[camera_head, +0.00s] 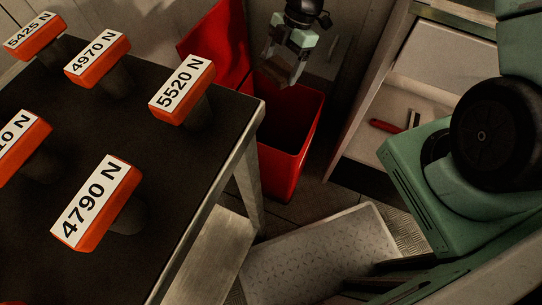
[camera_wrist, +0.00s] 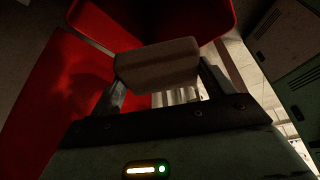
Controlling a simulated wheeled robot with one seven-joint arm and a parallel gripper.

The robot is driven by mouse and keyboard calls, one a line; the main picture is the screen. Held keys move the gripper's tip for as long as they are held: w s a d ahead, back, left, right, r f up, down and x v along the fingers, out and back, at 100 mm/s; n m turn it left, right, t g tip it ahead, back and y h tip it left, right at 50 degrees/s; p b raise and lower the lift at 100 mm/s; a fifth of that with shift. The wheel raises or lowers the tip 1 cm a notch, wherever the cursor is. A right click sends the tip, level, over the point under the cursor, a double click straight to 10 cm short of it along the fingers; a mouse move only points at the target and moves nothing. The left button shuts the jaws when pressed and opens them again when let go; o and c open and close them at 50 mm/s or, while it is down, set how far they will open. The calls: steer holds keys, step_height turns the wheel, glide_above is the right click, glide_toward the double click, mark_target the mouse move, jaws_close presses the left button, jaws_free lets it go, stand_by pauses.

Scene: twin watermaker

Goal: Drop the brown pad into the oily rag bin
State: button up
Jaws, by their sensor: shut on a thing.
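The brown pad (camera_wrist: 158,64) is held between the two fingers of my gripper (camera_wrist: 160,90) in the wrist view. In the head view my gripper (camera_head: 283,82) points down with the brown pad (camera_head: 273,72) at its fingertips, over the mouth of the red bin (camera_head: 291,157). The bin's red lid (camera_head: 214,47) stands open behind it, to the left. In the wrist view the red bin (camera_wrist: 195,17) shows beyond the pad, with pale things seen between the fingers. The pad hides part of the bin's mouth.
A dark-topped table (camera_head: 150,170) at left carries several orange blocks with force labels, such as 5520 N (camera_head: 183,90). An open shelf unit (camera_head: 400,75) at right holds a red-handled tool (camera_head: 385,126). A pale patterned slab (camera_head: 320,260) lies low in front of the bin.

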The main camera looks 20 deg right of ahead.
steer(key=shift+s+f+n+g+b, duration=0.1)
steer(key=shift+f+n+g+b, duration=0.2)
steer(key=shift+f+n+b, duration=0.6)
step_height(320, 180, down, 6)
steer(key=b, duration=0.5)
steer(key=o, duration=1)
steer(key=shift+c, duration=0.2)
steer(key=p+v, duration=0.4)
steer(key=v, duration=1.3)
steer(key=shift+a+r+p, duration=0.2)
steer(key=shift+r+p, duration=0.1)
steer(key=shift+r, duration=0.05)
